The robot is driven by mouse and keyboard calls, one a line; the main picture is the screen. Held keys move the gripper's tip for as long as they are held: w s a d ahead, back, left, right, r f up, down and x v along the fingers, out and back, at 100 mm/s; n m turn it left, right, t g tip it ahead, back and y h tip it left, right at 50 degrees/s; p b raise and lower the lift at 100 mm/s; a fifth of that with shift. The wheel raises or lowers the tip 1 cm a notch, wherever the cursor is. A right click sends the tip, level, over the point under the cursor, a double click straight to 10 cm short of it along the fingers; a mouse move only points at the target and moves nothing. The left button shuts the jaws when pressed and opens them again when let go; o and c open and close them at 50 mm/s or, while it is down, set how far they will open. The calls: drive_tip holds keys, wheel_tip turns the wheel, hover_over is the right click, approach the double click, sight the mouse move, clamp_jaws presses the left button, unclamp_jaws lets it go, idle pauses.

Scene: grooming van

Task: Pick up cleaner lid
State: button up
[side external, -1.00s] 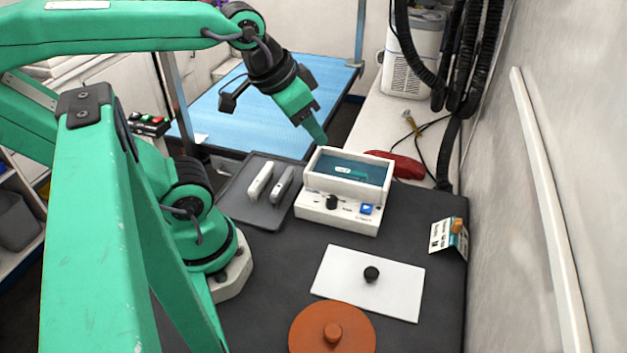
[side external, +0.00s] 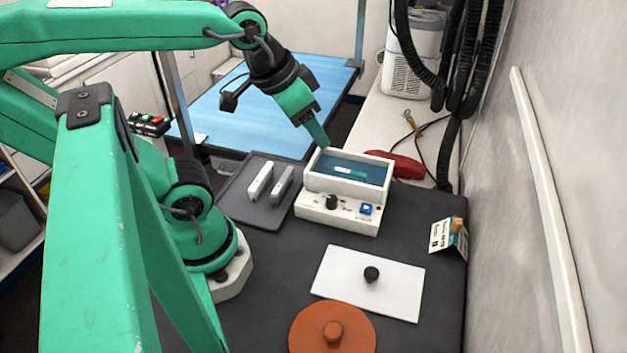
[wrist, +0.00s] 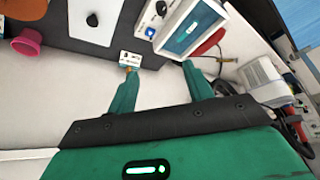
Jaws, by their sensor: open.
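The cleaner lid (side external: 367,298) is a white flat rectangular plate with a black round knob. It lies on the dark mat in front of the white cleaner (side external: 337,222), whose basin is open and holds teal liquid with a small item in it. The lid also shows at the top of the wrist view (wrist: 90,30), with the cleaner (wrist: 172,38) to its right. My gripper (side external: 318,135) is above the cleaner's back left corner, away from the lid. In the wrist view its two teal fingers (wrist: 158,74) are spread apart with nothing between them.
A round orange lid (side external: 310,333) with a knob lies near the white lid's front left. A grey tray (side external: 238,213) with two clippers sits left of the cleaner. A folded card (side external: 440,236) stands at the right, and a red case (side external: 404,166) lies behind the cleaner.

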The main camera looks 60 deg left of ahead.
drive_tip(key=m, duration=0.1)
drive_tip(key=m+g, duration=0.5)
drive_tip(key=m, duration=2.4)
approach(372, 271)
drive_tip(key=shift+w+a, duration=0.25)
drive_tip(key=shift+w, duration=0.15)
drive_tip(key=shift+s+d+f+m+g, duration=0.1)
drive_tip(key=shift+d+f+m+g, duration=0.2)
drive_tip(key=shift+d+f+m, duration=0.15)
drive_tip(key=shift+a, duration=0.1)
drive_tip(key=shift+f, duration=1.3)
drive_tip(key=shift+a+f, duration=0.1)
drive_tip(key=shift+f, duration=2.5)
